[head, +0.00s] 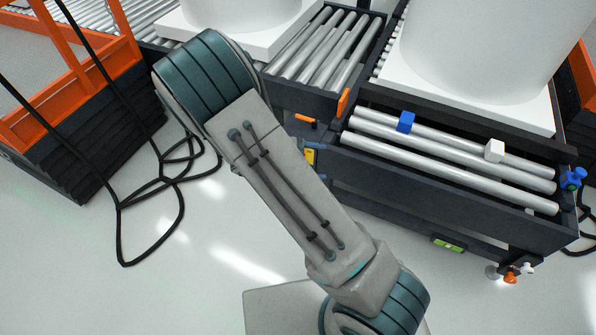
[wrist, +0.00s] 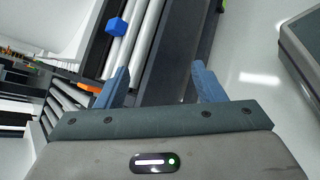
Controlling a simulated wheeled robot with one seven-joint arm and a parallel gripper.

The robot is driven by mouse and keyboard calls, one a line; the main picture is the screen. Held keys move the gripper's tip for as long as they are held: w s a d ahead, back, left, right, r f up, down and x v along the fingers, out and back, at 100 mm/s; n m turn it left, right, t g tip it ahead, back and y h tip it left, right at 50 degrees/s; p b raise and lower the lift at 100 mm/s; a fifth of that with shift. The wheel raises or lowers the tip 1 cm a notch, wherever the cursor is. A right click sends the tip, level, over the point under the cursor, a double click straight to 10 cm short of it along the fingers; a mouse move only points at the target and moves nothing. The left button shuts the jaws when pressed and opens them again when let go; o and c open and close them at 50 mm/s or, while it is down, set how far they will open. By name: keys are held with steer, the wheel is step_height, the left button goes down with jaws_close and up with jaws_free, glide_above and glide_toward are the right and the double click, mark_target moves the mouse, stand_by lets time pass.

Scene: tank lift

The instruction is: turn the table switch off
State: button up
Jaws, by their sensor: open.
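The roller table (head: 420,197) with a dark frame and metal rollers stands at the right in the head view. On its left end a small yellow part (head: 310,156) shows beside my arm; it may be the table switch, but I cannot tell its setting. An orange lever (head: 305,119) sticks out just above it. In the wrist view my gripper (wrist: 160,82) is open and empty, its two blue fingers apart over the table's dark side (wrist: 178,50). No switch is clear between the fingers.
A blue block (head: 405,122) and a white block (head: 494,150) sit on the rollers. A large white tank (head: 480,45) stands behind. A blue knob (head: 573,178) is at the right corner. Black cables (head: 150,185) lie by an orange-framed stack (head: 80,130) at left. Front floor is open.

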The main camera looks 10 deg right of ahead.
steer(key=w+a+f+n+t+b, duration=0.3)
steer(key=f+n+t, duration=0.15)
steer(key=f, duration=0.35)
steer(key=w+a+f+n+t+y+b, duration=0.1)
steer(key=w+a+f+n+t+b, duration=0.15)
steer(key=f+n+t+b, duration=0.4)
steer(key=w+a+f+n+t+b, duration=0.1)
steer(key=w+a+f+n, duration=0.2)
steer(key=f, duration=0.6)
steer(key=b+x, duration=0.4)
steer(key=x, duration=0.8)
steer(key=shift+w+a+f+y, duration=0.2)
steer(key=shift+w+y, duration=0.1)
steer(key=shift+w, duration=0.2)
steer(key=c, duration=1)
steer(key=shift+d, duration=0.1)
